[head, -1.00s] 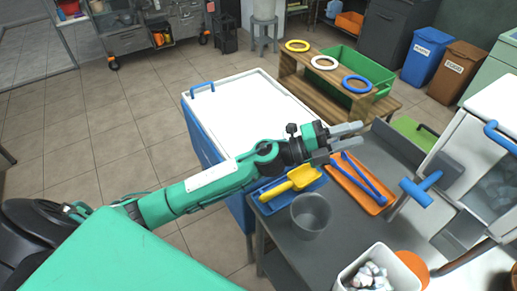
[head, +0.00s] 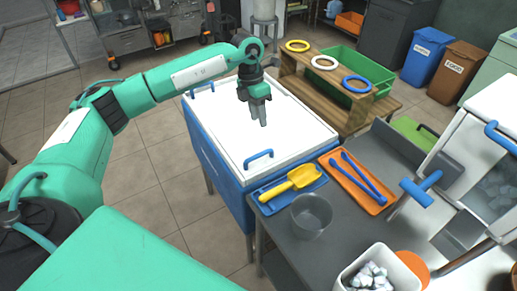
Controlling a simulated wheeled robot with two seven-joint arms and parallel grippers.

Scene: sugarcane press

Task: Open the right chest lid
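The chest is a blue box (head: 212,160) with a flat white top (head: 285,135), which lies closed. One blue handle (head: 259,158) stands on the top's near right part, and another blue handle (head: 202,88) is at its far left end. My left gripper (head: 260,122) points down above the middle of the white top, behind and apart from the near handle. Its two fingers show close together from this angle, with a small gap and nothing between them. My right gripper is not in view.
A grey counter (head: 285,245) adjoins the chest on the right. It bears a yellow scoop (head: 295,183) on a blue tray, blue tongs on an orange tray (head: 374,203), and a clear pot (head: 310,215). A wooden ring shelf (head: 325,83) stands behind the chest.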

